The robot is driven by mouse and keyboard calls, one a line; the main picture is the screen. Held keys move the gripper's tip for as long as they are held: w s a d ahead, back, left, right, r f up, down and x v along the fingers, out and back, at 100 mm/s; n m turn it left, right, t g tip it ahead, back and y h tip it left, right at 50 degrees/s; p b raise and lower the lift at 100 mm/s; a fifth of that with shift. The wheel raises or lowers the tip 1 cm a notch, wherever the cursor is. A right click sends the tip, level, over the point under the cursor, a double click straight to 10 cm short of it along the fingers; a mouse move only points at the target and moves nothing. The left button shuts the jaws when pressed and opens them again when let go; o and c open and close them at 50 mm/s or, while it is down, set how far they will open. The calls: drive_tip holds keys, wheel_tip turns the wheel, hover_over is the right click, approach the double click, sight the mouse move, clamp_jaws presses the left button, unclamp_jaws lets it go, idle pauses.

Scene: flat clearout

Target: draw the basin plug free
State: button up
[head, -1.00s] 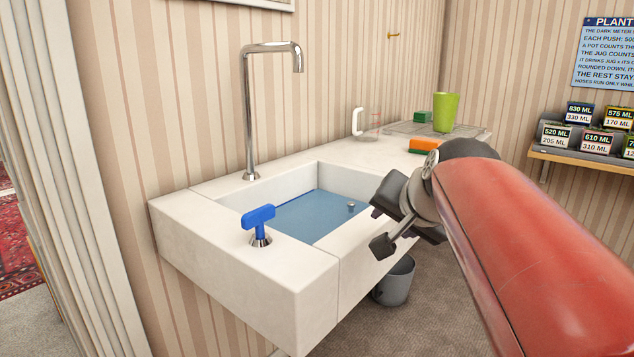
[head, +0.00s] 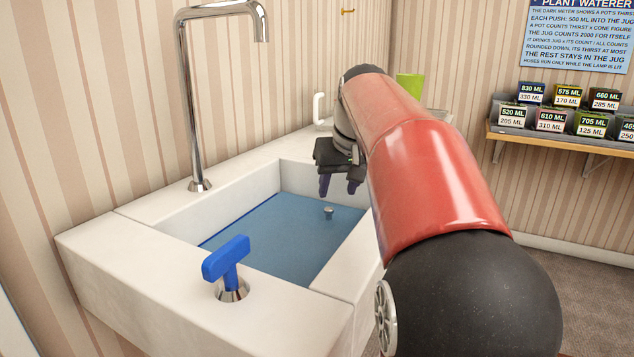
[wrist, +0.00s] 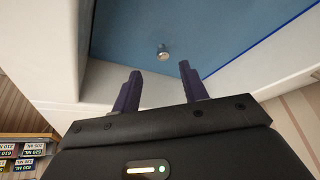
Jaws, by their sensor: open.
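The basin (head: 262,180) is a white rectangular sink with blue water (head: 285,228) in it. The plug (head: 328,212) shows as a small metal knob at the water's surface, toward the right side. In the wrist view the plug knob (wrist: 163,53) lies beyond the fingertips, roughly between them in the picture. My gripper (head: 339,190) points down near the basin's far right part, apart from the plug. Its two dark purple fingers (wrist: 158,76) are spread with nothing between them. The part of the plug below the knob cannot be made out.
A chrome tap (head: 190,100) rises at the basin's back left. A blue T-shaped handle (head: 227,262) stands on the near rim. A green cup (head: 410,84) is behind my arm, and a shelf of labelled boxes (head: 550,138) is on the right wall.

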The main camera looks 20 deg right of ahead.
sight(330, 210)
drive_tip(key=shift+n+g, duration=0.3)
drive_tip(key=shift+a+b+x, duration=0.2)
drive_tip(key=shift+b+x, duration=0.4)
drive_tip(key=shift+x, duration=3.75)
drive_tip(key=shift+w+r, duration=0.1)
drive_tip(key=shift+w, duration=0.05)
drive_tip(key=shift+c, duration=0.2)
clamp_jaws()
